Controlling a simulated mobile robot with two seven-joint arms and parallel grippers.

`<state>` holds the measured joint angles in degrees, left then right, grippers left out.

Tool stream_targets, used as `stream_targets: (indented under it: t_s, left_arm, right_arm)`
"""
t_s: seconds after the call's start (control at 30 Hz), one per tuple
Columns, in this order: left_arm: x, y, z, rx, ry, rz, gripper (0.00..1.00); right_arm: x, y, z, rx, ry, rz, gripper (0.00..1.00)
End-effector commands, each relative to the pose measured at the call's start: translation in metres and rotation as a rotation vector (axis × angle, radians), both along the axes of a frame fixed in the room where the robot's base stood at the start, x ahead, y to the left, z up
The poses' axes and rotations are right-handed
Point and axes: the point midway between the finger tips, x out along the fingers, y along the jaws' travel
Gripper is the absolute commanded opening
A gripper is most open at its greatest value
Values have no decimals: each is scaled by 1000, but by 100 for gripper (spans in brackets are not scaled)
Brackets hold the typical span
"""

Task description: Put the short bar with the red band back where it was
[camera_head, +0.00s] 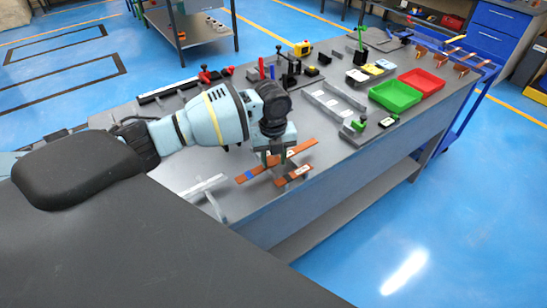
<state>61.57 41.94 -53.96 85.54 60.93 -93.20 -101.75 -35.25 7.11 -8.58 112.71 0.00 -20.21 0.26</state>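Two flat copper-coloured bars lie on slotted grey holders near the front edge of the grey workbench (215,175). The farther bar (303,147) has a blue band towards its left end. The nearer bar (262,194) has dark and pale marks towards its right end; a red band is too small to make out. My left gripper (275,157) points down over the farther bar, and its fingers hide part of it. I cannot tell whether the fingers touch or grip a bar. My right gripper is not in view.
A green bin (395,96) and a red bin (421,82) stand farther right on the bench. A long grey bracket (334,103) and a small green-handled tool (358,125) lie nearer. More copper pieces (457,55) sit at the far right end. A pale slotted rail (203,187) lies left of the bars.

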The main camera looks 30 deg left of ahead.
Motion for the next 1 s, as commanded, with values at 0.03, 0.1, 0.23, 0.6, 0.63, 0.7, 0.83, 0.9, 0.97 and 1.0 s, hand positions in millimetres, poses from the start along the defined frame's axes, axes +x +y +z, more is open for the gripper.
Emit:
stream_targets:
  t_s: [0.03, 0.1, 0.23, 0.6, 0.63, 0.7, 0.83, 0.9, 0.97, 1.0]
  left_arm:
    - [-9, 4, -14, 13, 37, 3, 44]
    - [-8, 4, -10, 14, 35, 3, 44]
    - [-7, 3, 6, 12, 32, 2, 44]
    - [-5, 2, 87, 7, 18, 1, 44]
    - [-5, 2, 92, 7, 18, 0, 44]
    - [-5, 2, 103, 6, 18, 1, 44]
    - [-5, 1, 117, 6, 19, 1, 44]
    - [-5, 1, 121, 6, 21, 1, 44]
    - [-5, 1, 123, 6, 21, 1, 44]
    - [-5, 1, 124, 6, 21, 1, 44]
  right_arm:
    - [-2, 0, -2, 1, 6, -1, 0]
    - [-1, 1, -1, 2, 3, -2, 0]
    - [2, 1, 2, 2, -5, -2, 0]
    - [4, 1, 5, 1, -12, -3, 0]
    - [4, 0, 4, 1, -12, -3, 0]
    - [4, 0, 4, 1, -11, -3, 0]
    - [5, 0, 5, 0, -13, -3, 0]
    - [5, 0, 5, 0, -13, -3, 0]
    - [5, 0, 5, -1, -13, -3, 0]
    - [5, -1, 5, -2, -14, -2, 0]
